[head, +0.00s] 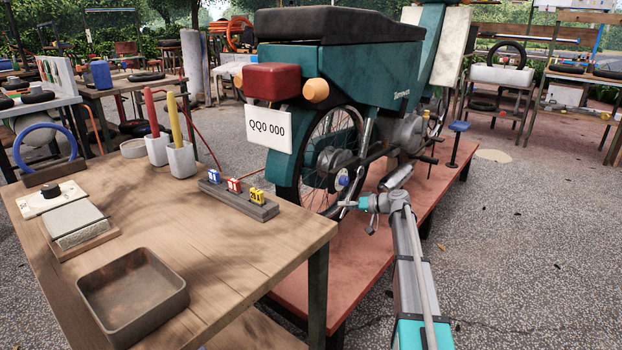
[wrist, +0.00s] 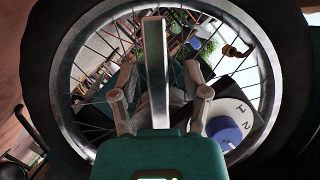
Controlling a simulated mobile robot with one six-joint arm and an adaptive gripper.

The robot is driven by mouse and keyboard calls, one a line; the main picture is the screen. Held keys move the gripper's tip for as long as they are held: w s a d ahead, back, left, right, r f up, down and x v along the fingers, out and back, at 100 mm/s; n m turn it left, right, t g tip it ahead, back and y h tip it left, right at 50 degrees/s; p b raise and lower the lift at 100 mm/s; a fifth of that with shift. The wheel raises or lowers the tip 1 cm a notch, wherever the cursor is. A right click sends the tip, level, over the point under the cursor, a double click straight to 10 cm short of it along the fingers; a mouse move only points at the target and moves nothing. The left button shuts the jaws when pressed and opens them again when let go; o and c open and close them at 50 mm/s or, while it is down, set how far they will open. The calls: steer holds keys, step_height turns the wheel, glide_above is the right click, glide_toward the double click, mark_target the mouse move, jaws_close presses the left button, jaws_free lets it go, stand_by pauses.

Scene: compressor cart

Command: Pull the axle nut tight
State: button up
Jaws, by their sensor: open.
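The axle nut (head: 343,180) is a small blue piece at the hub of the moped's rear wheel (head: 318,150). In the wrist view a blue round cap, which looks like the axle nut (wrist: 226,131), sits right of my gripper, beside a pale plate (wrist: 243,112) marked 1 and 2. My gripper (head: 346,204) is just below the nut in the head view, apart from it as far as I can tell. Its two fingers stand spread in the wrist view (wrist: 160,85). A grey metal bar (wrist: 155,60) shows between them; I cannot tell whether they touch it.
The moped (head: 345,75) stands on a red platform (head: 440,190). A wooden bench (head: 215,270) at left holds an empty tray (head: 132,290), a block with numbered coloured pieces (head: 238,199) and cups with red and yellow sticks. Paved floor right of the platform is clear.

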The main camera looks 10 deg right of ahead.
steer(key=s+d+r+p, duration=0.1)
steer(key=d+r+p, duration=0.2)
steer(key=s+a+r+m+g+h+p, duration=0.1)
steer(key=s+a+r+g+h+p, duration=0.2)
steer(key=s+a+r+p, duration=0.9)
steer(key=s+a+r+g+h+p, duration=0.3)
steer(key=s+r+p, duration=0.45)
steer(key=p, duration=0.95)
steer(key=s+a+r+m+g+h+p, duration=0.1)
steer(key=s+r+h+p, duration=0.5)
steer(key=s+r+p, duration=1.1)
steer(key=a+r+g+p, duration=0.1)
steer(key=p, duration=0.3)
steer(key=shift+p, duration=0.4)
steer(key=shift+a, duration=0.1)
